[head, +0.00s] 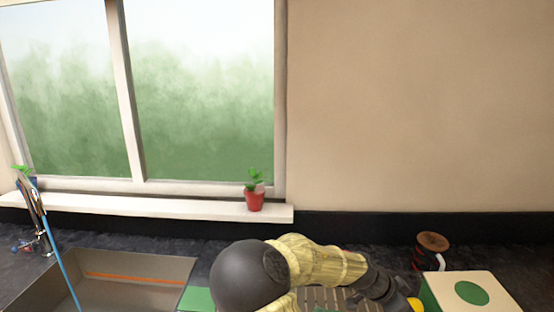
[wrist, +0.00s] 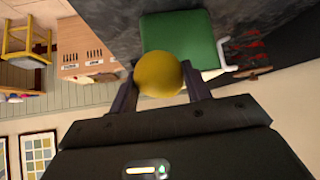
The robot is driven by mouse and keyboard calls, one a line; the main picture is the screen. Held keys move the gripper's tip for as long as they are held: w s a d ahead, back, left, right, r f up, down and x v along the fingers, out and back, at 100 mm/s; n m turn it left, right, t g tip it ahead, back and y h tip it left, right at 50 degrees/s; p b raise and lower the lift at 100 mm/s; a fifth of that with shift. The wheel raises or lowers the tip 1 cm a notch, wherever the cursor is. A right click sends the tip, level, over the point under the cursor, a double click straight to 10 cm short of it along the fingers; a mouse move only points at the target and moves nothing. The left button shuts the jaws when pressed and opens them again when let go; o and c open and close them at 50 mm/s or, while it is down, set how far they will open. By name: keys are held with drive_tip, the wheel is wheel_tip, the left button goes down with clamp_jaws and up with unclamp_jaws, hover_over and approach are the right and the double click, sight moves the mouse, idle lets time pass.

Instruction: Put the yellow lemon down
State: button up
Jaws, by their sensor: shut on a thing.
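The yellow lemon (wrist: 158,73) is between the two fingers of my gripper (wrist: 161,92) in the wrist view. The fingers are shut on its sides and it sticks out past their tips. In the head view only a small part of the lemon (head: 416,304) shows at the bottom edge, beside my dark gripper (head: 402,300). It is just left of a box with a cream top and a green side (head: 478,292). Whether the lemon touches anything below is hidden.
A dark pot with a brown lid (head: 433,241) stands behind the box. A sink basin (head: 130,268) is at the left, with a faucet (head: 37,215) by it. A red potted plant (head: 254,200) sits on the windowsill. A green block face (wrist: 184,40) is close beyond the lemon.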

drive_tip(key=w+a+f+n+t+y, duration=0.2)
drive_tip(key=a+n, duration=0.2)
drive_tip(key=w+a+f+n+t+y, duration=0.2)
drive_tip(key=w+a+f+n+t, duration=0.1)
drive_tip(key=a+n, duration=0.2)
drive_tip(key=w+a+f+n+t+y, duration=0.2)
drive_tip(key=w+a+n+y, duration=0.1)
drive_tip(key=a+n, duration=0.1)
drive_tip(key=shift+w+a+f+n+t, duration=0.15)
drive_tip(key=shift+a+n+t, duration=0.15)
drive_tip(key=shift+n, duration=0.2)
drive_tip(key=shift+w+a+f+n+y, duration=0.4)
drive_tip(key=shift+a+n+y, duration=0.1)
drive_tip(key=shift+a+n, duration=0.15)
drive_tip(key=shift+w+a+f+n+y, duration=0.25)
drive_tip(key=shift+w+a+n+y, duration=0.1)
drive_tip(key=shift+a+n+y, duration=0.25)
drive_tip(key=shift+d, duration=0.1)
